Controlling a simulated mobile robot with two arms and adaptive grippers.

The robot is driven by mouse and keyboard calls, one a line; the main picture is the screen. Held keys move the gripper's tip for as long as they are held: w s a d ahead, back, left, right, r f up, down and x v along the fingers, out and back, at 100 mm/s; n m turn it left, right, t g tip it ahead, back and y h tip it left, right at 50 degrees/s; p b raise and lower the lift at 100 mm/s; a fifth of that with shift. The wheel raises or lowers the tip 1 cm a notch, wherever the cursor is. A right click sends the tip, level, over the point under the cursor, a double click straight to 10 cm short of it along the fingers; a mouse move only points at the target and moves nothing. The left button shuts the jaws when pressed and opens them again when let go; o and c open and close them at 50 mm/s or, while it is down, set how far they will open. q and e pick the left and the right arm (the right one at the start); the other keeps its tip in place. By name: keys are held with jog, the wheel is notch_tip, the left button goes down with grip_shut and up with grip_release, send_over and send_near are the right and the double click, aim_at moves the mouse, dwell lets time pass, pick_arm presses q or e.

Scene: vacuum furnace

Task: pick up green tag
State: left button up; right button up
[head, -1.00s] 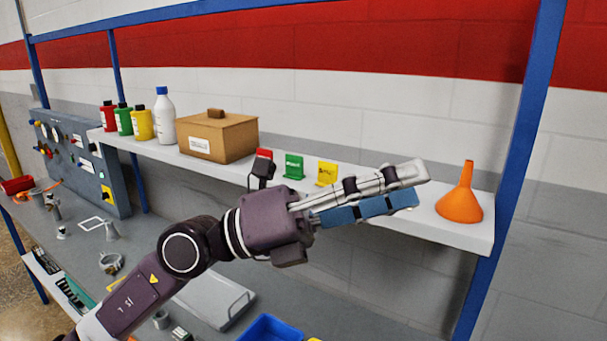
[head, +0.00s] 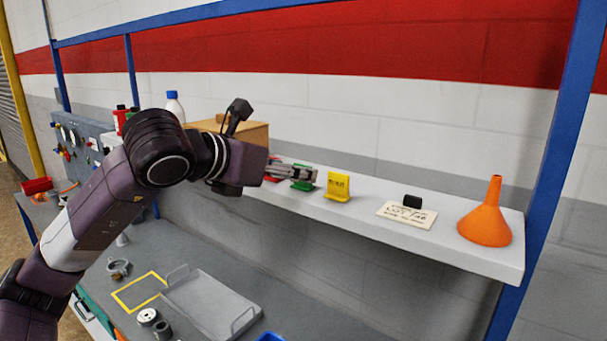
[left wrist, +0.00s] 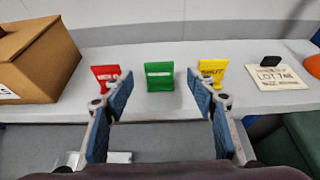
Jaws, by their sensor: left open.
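The green tag (left wrist: 160,76) stands upright on the shelf, between a red tag (left wrist: 106,76) and a yellow tag (left wrist: 212,72) in the left wrist view. My left gripper (left wrist: 168,92) is open, its blue-padded fingers spread to either side of the green tag, which is ahead between them and not held. In the head view my left gripper (head: 305,174) reaches over the shelf from the left and partly hides the green tag (head: 302,186). The yellow tag (head: 338,187) is just right of it. My right gripper is not in view.
A brown box (left wrist: 36,58) stands left of the tags. To the right lie a cream card (head: 406,213) with a black block (head: 412,201) and an orange funnel (head: 486,215). A grey tray (head: 210,303) lies on the bench below the shelf.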

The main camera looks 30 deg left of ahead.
aim_at(298, 190)
pick_arm(q)
jog(key=shift+p+x, duration=0.55)
jog(key=shift+x, duration=1.25)
jog(key=shift+r, duration=0.15)
jog(key=c, duration=0.9)
jog(key=shift+r, duration=0.1)
jog(key=shift+c, duration=0.2)
notch_tip(298, 190, up, 20)
jog(key=shift+f, duration=0.25)
